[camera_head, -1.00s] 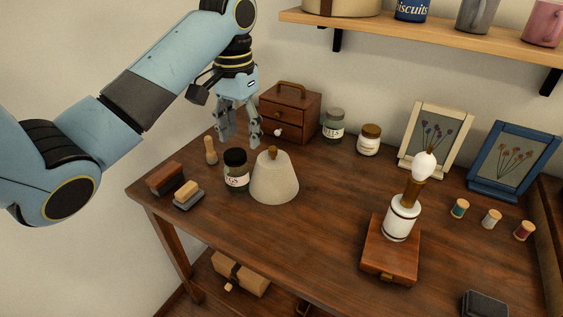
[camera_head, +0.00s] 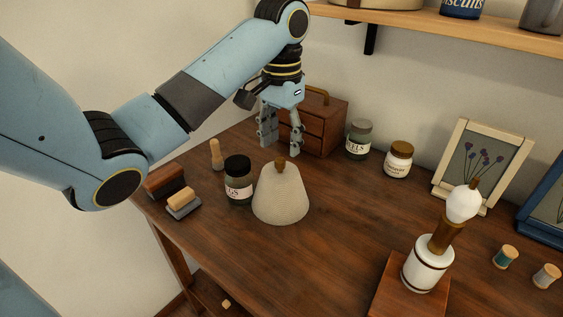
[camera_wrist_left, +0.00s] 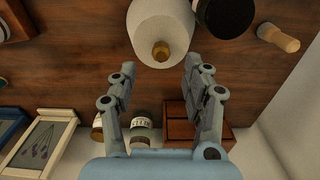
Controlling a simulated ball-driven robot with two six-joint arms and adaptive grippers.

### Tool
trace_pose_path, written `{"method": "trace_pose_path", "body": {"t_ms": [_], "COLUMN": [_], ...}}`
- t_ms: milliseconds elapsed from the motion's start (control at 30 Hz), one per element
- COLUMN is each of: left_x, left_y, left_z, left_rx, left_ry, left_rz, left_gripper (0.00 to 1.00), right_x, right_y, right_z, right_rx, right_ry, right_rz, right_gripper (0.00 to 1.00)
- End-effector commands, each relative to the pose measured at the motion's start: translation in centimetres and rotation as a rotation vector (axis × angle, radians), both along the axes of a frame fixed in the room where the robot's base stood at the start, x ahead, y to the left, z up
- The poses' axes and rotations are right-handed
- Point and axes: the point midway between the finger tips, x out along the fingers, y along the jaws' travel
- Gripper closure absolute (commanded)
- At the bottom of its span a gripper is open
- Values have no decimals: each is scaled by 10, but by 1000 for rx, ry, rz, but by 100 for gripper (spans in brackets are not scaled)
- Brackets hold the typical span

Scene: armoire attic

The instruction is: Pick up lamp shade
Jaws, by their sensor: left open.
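The lamp shade (camera_head: 281,197) is a cream, cone-like shade with a brown knob on top. It stands upright on the wooden table, right beside a dark-lidded jar. In the left wrist view the lamp shade (camera_wrist_left: 158,22) is at the top, cut by the frame edge, its knob facing the camera. My left gripper (camera_head: 283,150) is open and empty, behind and above the shade, in front of the small drawer chest. In the left wrist view my left gripper (camera_wrist_left: 158,68) has its fingers spread below the shade, apart from it. My right gripper is not in view.
The dark-lidded jar (camera_head: 238,182) stands close left of the shade. A drawer chest (camera_head: 322,128) and two jars are behind. A lamp base with bulb (camera_head: 428,262) stands at right on a wooden box. Brushes (camera_head: 183,203) lie left.

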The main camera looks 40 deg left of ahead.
Motion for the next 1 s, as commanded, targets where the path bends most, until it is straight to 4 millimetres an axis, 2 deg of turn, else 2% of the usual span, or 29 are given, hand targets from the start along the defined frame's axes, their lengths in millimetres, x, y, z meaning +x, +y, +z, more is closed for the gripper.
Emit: {"method": "trace_pose_path", "body": {"t_ms": [33,167,300,467,700,1000], "left_x": [0,-1,-4,-4,-3,-3], "left_y": [0,0,0,0,1,1], "left_z": [-7,-13,-31,-55,-57,-57], "left_rx": [0,0,-1,0,0,1], "left_ry": [0,0,4,2,-1,-1], "left_rz": [0,0,1,1,-1,0], "left_gripper": [51,51,51,51,51,88], "right_x": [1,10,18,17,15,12], "right_y": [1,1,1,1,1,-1], "right_z": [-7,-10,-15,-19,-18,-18], "right_rx": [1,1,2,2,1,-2], "right_ry": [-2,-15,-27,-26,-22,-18], "right_rz": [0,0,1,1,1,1], "right_gripper": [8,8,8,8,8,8]}}
